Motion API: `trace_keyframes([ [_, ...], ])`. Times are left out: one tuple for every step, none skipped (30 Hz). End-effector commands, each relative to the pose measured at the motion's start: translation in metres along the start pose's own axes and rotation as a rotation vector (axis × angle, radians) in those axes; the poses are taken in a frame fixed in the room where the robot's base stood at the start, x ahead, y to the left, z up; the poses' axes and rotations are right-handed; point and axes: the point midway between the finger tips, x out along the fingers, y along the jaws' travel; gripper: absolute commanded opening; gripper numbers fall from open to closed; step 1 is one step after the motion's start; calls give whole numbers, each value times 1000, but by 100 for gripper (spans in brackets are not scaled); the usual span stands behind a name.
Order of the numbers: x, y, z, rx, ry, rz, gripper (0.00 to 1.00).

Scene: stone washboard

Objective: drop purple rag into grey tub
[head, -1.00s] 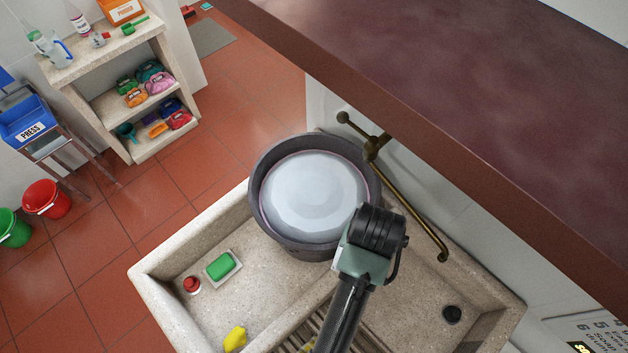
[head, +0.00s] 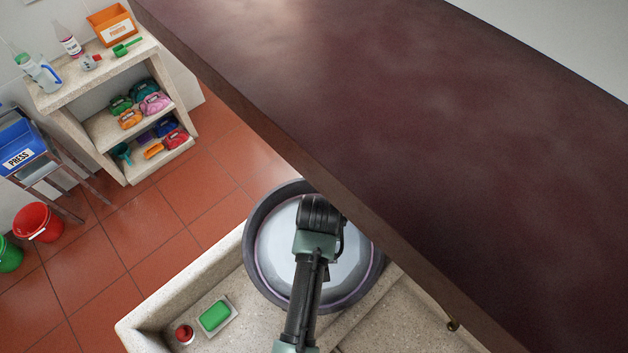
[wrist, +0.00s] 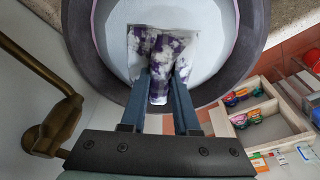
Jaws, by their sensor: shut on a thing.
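The grey tub (head: 262,268) stands in the stone sink, with pale water-like contents inside its dark rim. My gripper (wrist: 163,92) is above the tub in the wrist view, its two fingers shut on the purple rag (wrist: 160,50). The rag is white with purple blotches and spreads out over the tub's pale interior. I cannot tell whether it touches the contents. In the head view my arm covers the middle of the tub and hides the rag and the fingertips.
A brass tap (wrist: 50,115) is beside the tub. The dark red ledge (head: 400,130) runs close along the tub's right side. A green soap (head: 215,315) and a red-topped item (head: 184,334) sit in the sink. A stone shelf (head: 100,125) stands far left.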

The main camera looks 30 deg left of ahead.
Motion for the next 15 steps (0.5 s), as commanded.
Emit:
trace_keyframes([
  [10, 0, 2, -1, 2, 0, 0],
  [13, 0, 2, -1, 2, 0, 0],
  [18, 0, 3, -1, 2, 0, 0],
  [22, 0, 4, -1, 2, 0, 0],
  [25, 0, 5, 0, 2, 0, 0],
  [30, 0, 6, 0, 2, 0, 0],
  [34, 0, 6, 0, 2, 0, 0],
  [37, 0, 7, 0, 2, 0, 0],
  [40, 0, 8, 0, 2, 0, 0],
  [43, 0, 8, 0, 2, 0, 0],
  [44, 0, 9, 0, 2, 0, 0],
  [46, 0, 9, 0, 2, 0, 0],
  [47, 0, 9, 0, 2, 0, 0],
  [48, 0, 9, 0, 2, 0, 0],
  [48, 0, 9, 0, 2, 0, 0],
])
